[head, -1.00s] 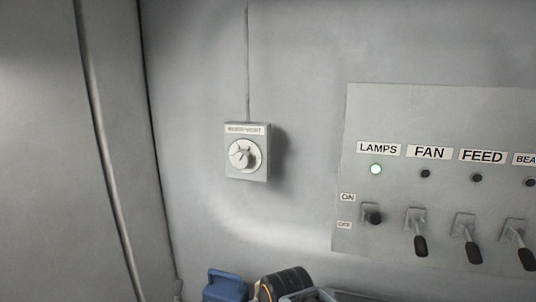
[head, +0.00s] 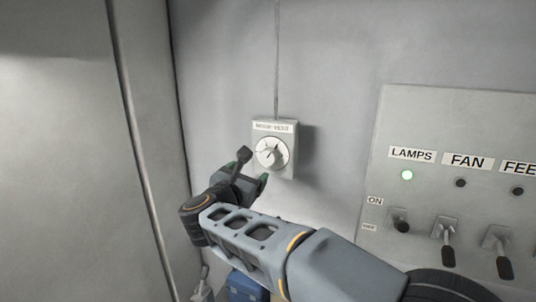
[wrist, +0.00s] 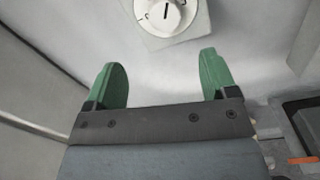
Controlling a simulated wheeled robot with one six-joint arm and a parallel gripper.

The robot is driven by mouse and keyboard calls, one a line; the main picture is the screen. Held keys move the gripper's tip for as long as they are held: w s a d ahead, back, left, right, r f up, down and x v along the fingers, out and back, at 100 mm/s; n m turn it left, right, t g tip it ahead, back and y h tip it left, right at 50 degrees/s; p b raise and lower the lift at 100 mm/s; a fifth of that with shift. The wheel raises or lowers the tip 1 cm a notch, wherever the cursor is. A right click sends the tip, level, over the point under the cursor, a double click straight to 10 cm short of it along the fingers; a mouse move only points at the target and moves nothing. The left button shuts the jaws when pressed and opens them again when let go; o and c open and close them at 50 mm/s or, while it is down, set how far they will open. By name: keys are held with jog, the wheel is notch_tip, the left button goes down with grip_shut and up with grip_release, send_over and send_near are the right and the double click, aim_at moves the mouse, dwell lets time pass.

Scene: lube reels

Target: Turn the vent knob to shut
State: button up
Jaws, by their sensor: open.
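The vent knob (head: 271,153) is a round light dial on a small white wall box (head: 288,168) with a label above it, partly readable as "VENT". It also shows at the top of the wrist view (wrist: 166,14), cut off by the frame, with a dark pointer line running roughly up and down. My gripper (head: 254,170) is just below and left of the knob, apart from it. In the wrist view its green fingers (wrist: 160,84) are spread wide with nothing between them.
A switch panel (head: 386,135) is on the wall to the right, with labels LAMPS, FAN and FEED, a lit green lamp (head: 407,175) and several levers. A conduit runs up from the box. A blue object (head: 243,288) sits low behind my arm. A wall pipe is at left.

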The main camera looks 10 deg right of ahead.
aim_at(267, 157)
jog(key=shift+m, duration=0.5)
jog(key=p+x, duration=0.2)
jog(key=x, duration=0.4)
jog(key=p+x, duration=0.3)
jog(key=x, duration=0.4)
jog(key=shift+d+f, duration=0.1)
jog(key=shift+d, duration=0.3)
jog(key=c, duration=0.9)
